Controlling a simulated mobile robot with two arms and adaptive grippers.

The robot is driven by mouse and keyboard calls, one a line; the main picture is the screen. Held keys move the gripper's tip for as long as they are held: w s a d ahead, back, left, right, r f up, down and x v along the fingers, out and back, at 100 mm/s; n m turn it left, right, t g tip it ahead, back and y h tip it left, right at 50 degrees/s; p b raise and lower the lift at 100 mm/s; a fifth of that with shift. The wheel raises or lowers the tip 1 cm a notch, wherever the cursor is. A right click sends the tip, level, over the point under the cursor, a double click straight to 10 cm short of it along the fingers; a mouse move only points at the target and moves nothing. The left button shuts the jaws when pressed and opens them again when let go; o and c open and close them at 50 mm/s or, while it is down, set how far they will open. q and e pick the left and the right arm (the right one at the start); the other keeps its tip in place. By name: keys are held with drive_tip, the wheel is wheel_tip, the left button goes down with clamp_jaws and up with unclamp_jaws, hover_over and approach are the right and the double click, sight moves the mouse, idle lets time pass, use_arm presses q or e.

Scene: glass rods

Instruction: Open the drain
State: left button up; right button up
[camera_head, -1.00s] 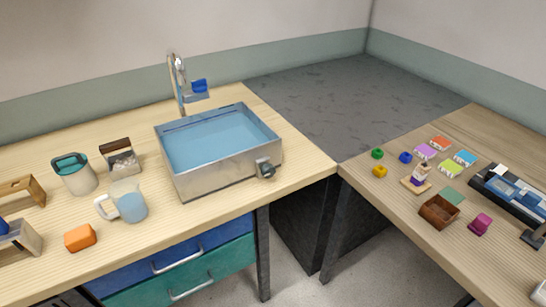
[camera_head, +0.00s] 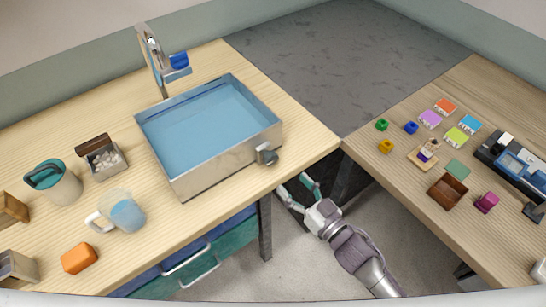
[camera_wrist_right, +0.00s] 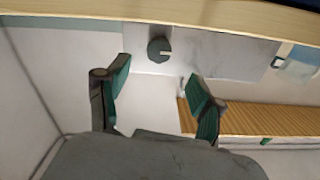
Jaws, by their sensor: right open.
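The metal sink basin (camera_head: 215,165) holds blue water and stands on the left wooden counter. A dark round drain knob (camera_head: 266,154) sits on its front wall near the right corner. The knob also shows in the right wrist view (camera_wrist_right: 159,49), between and beyond my fingertips, with a light mark on its face. My right gripper (camera_head: 292,185) is open and empty. It is below and in front of the knob, off the counter's front edge and apart from the knob. My left gripper is not in view.
A faucet (camera_head: 155,60) stands behind the basin. A pitcher (camera_head: 122,214), an orange block (camera_head: 79,258), a teal-lidded container (camera_head: 53,183) and a box of white pieces (camera_head: 103,157) are on the left. The right table (camera_head: 400,185) holds small coloured items. Floor shows between the tables.

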sight(273, 162)
drive_tip(key=p+x, duration=0.1)
drive_tip(key=x, duration=0.7)
drive_tip(key=shift+w+a, duration=0.1)
drive_tip(key=shift+w, duration=0.05)
drive_tip(key=shift+w+a+f, duration=0.1)
drive_tip(key=shift+w+a, duration=0.3)
drive_tip(key=shift+w, duration=0.15)
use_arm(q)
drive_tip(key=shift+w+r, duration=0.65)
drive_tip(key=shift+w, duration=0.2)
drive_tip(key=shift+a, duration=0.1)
use_arm(e)
drive_tip(key=shift+c, duration=0.4)
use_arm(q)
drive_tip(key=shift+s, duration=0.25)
use_arm(e)
drive_tip(key=c, duration=1.1)
